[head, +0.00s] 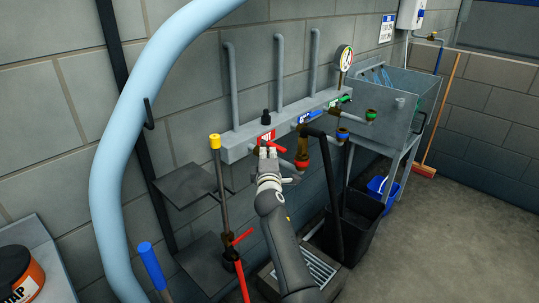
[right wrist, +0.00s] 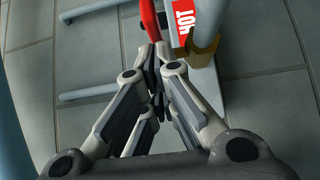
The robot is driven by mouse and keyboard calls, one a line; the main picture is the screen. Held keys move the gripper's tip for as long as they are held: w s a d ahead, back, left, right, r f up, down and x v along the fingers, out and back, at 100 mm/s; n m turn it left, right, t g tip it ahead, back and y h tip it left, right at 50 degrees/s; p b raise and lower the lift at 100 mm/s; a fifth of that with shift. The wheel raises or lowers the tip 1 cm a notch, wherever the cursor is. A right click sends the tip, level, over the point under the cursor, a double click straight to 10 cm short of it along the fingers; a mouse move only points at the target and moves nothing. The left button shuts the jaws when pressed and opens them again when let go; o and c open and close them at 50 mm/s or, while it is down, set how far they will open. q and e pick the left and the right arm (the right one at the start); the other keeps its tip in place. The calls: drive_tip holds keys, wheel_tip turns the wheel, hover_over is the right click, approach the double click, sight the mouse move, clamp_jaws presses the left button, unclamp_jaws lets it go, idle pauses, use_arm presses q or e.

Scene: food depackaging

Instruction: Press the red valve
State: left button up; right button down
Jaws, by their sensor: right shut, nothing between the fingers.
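The red valve handle (right wrist: 149,20) shows at the top of the right wrist view, beside the red HOT label (right wrist: 182,22). In the head view a small red piece of it (head: 281,149) shows just right of my right gripper. My right gripper (head: 267,149) is shut and empty in front of the grey manifold, just below the HOT label (head: 266,137). In the right wrist view its fingertips (right wrist: 155,52) are close to the lower end of the red handle; I cannot tell if they touch. My left gripper is not in view.
The grey manifold (head: 235,148) carries blue and green labelled valves to the right. A yellow-topped pipe (head: 215,142) with another red lever (head: 243,237) stands left of my arm. A thick light-blue pipe (head: 107,180) runs at the left. A black bin (head: 362,205) stands right.

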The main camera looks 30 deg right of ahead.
sight(279, 150)
drive_tip(key=shift+s+r, duration=0.1)
drive_tip(key=shift+d+p, duration=0.15)
drive_tip(key=shift+p, duration=0.25)
drive_tip(key=d+y+p, duration=0.1)
drive_tip(key=d+n+t+y+p, duration=0.1)
drive_tip(key=d+p, duration=0.1)
drive_tip(key=shift+s+n+p, duration=0.15)
drive_tip(key=shift+n+p, duration=0.15)
drive_tip(key=shift+d, duration=0.25)
